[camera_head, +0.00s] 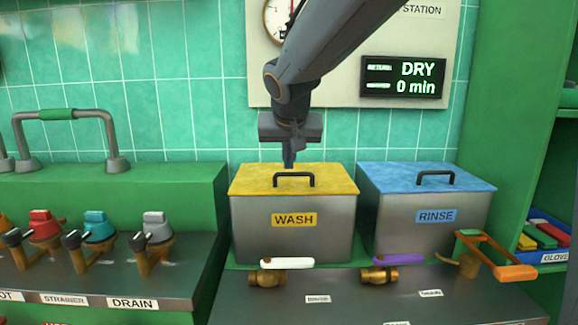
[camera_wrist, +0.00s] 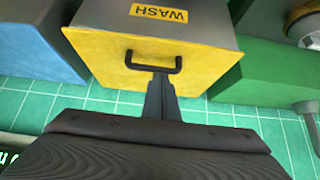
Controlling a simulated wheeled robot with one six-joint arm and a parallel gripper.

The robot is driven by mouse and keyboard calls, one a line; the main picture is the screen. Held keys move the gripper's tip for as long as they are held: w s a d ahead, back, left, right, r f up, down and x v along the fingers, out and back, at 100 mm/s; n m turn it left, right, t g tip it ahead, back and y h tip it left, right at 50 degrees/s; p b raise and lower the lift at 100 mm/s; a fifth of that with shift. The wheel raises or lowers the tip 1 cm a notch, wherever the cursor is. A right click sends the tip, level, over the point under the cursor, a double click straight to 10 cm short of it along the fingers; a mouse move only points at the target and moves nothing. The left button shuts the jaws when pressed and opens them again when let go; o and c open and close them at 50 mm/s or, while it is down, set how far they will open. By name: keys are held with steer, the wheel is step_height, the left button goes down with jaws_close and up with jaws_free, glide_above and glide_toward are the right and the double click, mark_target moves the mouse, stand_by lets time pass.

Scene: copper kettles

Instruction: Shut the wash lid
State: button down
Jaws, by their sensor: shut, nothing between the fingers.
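The wash box (camera_head: 294,240) is a steel box with a yellow WASH label on its front. Its yellow lid (camera_head: 251,181) lies flat across the top, with a black handle (camera_head: 294,175) on it. In the wrist view the yellow lid (camera_wrist: 108,62) and its handle (camera_wrist: 152,69) show upside down. My gripper (camera_head: 289,164) is shut and empty, pointing down at the rear edge of the lid, behind the handle. In the wrist view its fingers (camera_wrist: 160,90) overlap the lid near the handle. I cannot tell whether they touch it.
The rinse box (camera_head: 436,216) with a blue lid (camera_head: 400,176) stands to the right. White and purple valve levers (camera_head: 287,263) sit in front. A green counter (camera_head: 120,190) with several coloured valves stands left. A tiled wall (camera_head: 180,100) and display panel (camera_head: 404,77) are behind.

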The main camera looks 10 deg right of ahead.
steer(key=s+a+r+b, duration=0.1)
steer(key=s+a+b, duration=0.1)
steer(key=s, duration=0.8)
steer(key=s+d+f+n+g+p, duration=0.1)
steer(key=s+d+f+g+p, duration=0.2)
steer(key=s+f, duration=0.6)
steer(key=s+d+f+n+g+y+p, duration=0.1)
steer(key=s+d+f+g+p, duration=0.3)
steer(key=s+f, duration=0.6)
steer(key=shift+s+g+p, duration=0.35)
steer(key=shift+g, duration=0.05)
